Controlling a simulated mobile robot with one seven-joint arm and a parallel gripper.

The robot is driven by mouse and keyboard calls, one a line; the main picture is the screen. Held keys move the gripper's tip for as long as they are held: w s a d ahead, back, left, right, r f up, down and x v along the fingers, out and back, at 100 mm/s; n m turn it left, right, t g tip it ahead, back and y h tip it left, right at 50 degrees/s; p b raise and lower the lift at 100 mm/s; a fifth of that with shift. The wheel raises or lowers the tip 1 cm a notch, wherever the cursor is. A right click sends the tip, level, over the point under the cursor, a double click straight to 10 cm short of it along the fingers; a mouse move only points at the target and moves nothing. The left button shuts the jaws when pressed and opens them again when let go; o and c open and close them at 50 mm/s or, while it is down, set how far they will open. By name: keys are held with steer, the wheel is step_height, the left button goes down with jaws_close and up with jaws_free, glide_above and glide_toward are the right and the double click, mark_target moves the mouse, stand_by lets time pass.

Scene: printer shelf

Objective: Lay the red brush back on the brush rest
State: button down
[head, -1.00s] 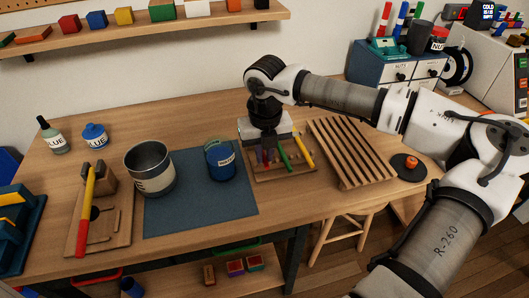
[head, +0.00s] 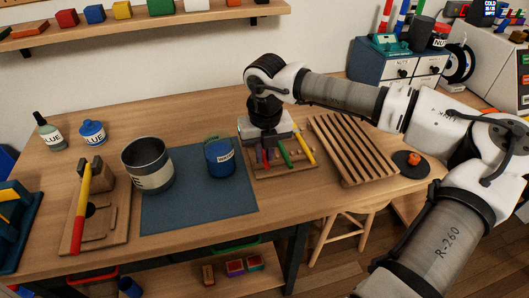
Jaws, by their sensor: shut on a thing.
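My gripper (head: 265,143) points down over the left part of the brush rest (head: 293,167), a small wooden tray on the table. It is shut on the red brush (head: 265,157), whose red part shows just below the fingers. I cannot tell whether this brush touches the rest. A green brush (head: 285,153) and a yellow brush (head: 304,147) lie on the rest, to the right of the red one. My gripper hides the back left of the rest.
A blue cup (head: 219,160) stands just left of the rest on a blue mat (head: 190,210), near a metal can (head: 148,168). A slatted wooden rack (head: 350,150) is close on the right. A board with a yellow-and-red-handled tool (head: 83,200) lies at the left.

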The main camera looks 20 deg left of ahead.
steer(key=shift+f+b, duration=1.1)
steer(key=shift+b, duration=0.45)
stand_by(0.6)
steer(key=shift+d+f+b, duration=0.1)
steer(key=shift+f+b, duration=0.1)
steer(key=shift+b, duration=0.25)
stand_by(0.5)
steer(key=c, duration=1.4)
jaws_free()
steer(key=shift+o, duration=0.2)
steer(key=shift+r, duration=0.1)
steer(key=shift+r, duration=0.1)
steer(key=shift+r+p, duration=1.7)
steer(key=shift+r, duration=1.75)
